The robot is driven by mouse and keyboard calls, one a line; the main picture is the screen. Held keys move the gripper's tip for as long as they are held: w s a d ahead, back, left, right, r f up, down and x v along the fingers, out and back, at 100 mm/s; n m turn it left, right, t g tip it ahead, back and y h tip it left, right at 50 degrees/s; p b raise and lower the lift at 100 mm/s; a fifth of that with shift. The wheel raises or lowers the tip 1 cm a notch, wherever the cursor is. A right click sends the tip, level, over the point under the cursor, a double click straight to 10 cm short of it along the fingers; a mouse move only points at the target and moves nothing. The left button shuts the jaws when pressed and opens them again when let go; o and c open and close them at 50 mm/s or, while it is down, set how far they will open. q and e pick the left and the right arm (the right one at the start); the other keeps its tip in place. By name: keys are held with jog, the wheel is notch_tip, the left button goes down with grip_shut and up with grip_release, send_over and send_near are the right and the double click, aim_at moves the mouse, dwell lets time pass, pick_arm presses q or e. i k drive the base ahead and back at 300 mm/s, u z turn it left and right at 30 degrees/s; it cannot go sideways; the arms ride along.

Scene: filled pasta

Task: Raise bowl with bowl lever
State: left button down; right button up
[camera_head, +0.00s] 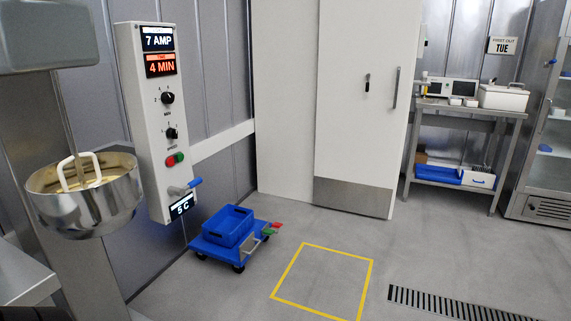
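A large steel mixer bowl (88,203) hangs at the left under the grey mixer head (48,35). A pale beater (78,170) stands inside it, with some pale stuff around it. A lever with a blue grip (194,183) sticks out at the lower right of the white control panel (150,110), just above a label reading 5 C. I cannot tell for sure whether this is the bowl lever. Neither of my grippers is in view.
A blue cart with a blue crate (228,226) stands on the floor below the panel. A yellow floor square (365,290) and a drain grate (450,304) lie to the right. A steel table (462,109) and a white door (362,100) are at the back. The middle floor is clear.

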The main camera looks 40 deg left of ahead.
aim_at(173, 190)
jog(key=u, duration=0.3)
jog(key=i, duration=1.4)
jog(key=u, duration=1.4)
jog(key=i, duration=0.45)
jog(key=u, duration=0.2)
